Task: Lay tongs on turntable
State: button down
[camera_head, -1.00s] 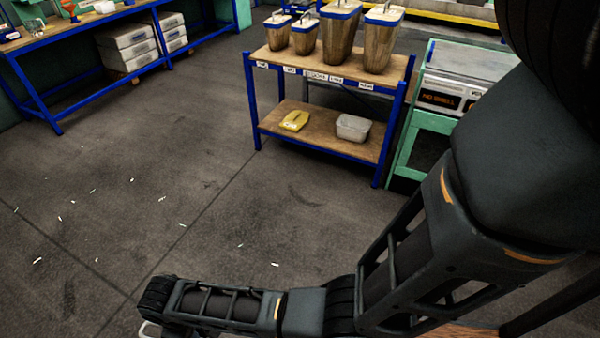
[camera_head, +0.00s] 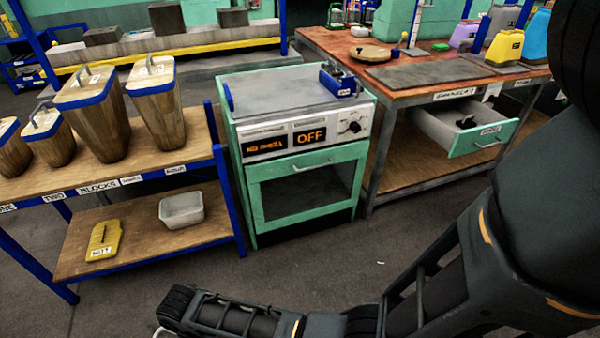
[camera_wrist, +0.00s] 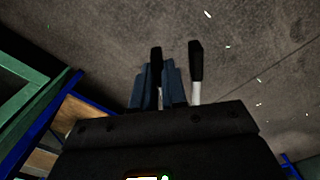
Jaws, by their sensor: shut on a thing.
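My gripper (camera_wrist: 158,78) shows in the wrist view, its blue-grey fingers shut on the tongs. The tongs (camera_wrist: 195,72) show as two black-ended pale metal arms sticking out past the fingers, over the floor. In the head view my wrist is low at the bottom edge, and the fingers and most of the tongs are out of frame. A round wooden disc, which looks like the turntable (camera_head: 366,56), lies on the red-brown bench at upper right, far from my gripper. A small dark thing shows on or beside it.
A green heating cabinet (camera_head: 300,170) reading OFF stands between the block shelf (camera_head: 40,180) and the bench (camera_head: 335,45). An open drawer (camera_head: 470,130) juts from the bench. Dark flat plates (camera_head: 415,76) lie right of the disc. The floor in front is clear.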

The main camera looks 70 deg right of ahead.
aim_at(372, 54)
jog(key=z, duration=1.8)
